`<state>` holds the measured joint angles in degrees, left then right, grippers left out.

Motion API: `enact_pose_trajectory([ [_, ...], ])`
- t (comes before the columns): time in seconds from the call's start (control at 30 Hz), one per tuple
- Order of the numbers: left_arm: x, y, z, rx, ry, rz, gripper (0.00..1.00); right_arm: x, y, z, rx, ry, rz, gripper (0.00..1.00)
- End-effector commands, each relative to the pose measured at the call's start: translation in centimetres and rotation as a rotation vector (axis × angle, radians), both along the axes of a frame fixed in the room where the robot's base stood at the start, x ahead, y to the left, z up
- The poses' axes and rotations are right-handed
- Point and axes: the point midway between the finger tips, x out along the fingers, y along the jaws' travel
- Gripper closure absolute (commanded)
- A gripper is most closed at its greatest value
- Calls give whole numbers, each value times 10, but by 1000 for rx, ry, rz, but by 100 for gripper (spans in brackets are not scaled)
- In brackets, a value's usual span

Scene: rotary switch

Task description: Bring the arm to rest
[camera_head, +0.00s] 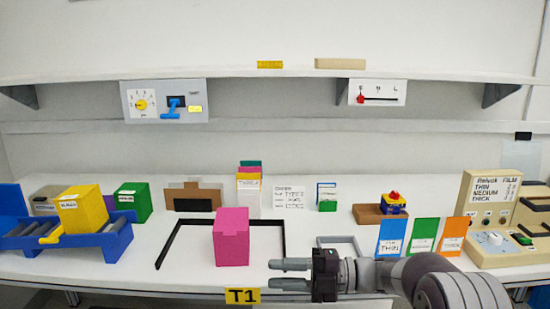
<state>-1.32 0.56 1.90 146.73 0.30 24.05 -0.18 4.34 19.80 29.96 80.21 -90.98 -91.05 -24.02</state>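My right arm (440,275) comes in from the lower right, low over the table's front edge. Its gripper (285,274) points left, with its two dark fingers apart and nothing seen between them. It is in front of and a little to the right of the magenta box (232,238), with no clear contact. A beige control box (490,205) at the far right has a white rotary knob (490,238) and a green switch (521,239). The gripper is well to the left of the knob. My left gripper is not in view.
Blue, green and orange cards (423,236) stand just behind my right arm. A yellow box (82,208) sits on a blue roller stand (85,238) at left, near a green box (133,201). A shelf (270,72) carries panels below it. The front left-centre of the table is clear.

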Motion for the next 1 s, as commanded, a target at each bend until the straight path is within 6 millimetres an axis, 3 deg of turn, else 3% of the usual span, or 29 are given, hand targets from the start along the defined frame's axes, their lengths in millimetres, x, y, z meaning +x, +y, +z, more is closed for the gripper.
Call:
enact_pose_trajectory([
  [0.17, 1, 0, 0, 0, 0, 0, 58, 29, -3, 5, 5, 76, -219, 70],
  [0.33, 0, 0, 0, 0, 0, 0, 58, 61, -22, 5, 18, 212, -512, 70],
  [0.47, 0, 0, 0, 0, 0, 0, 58, 78, -56, -8, 33, 403, -816, 70],
  [0.57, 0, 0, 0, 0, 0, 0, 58, 75, -95, -30, 47, 617, -1086, 70],
  [0.67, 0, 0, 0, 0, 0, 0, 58, 46, -136, -65, 61, 884, -1355, 70],
  [0.8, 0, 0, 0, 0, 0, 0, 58, -28, -172, -116, 66, 1280, -1659, 70],
  [1.0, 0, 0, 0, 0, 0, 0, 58, -143, -177, -161, 41, 1777, -1917, 70],
])
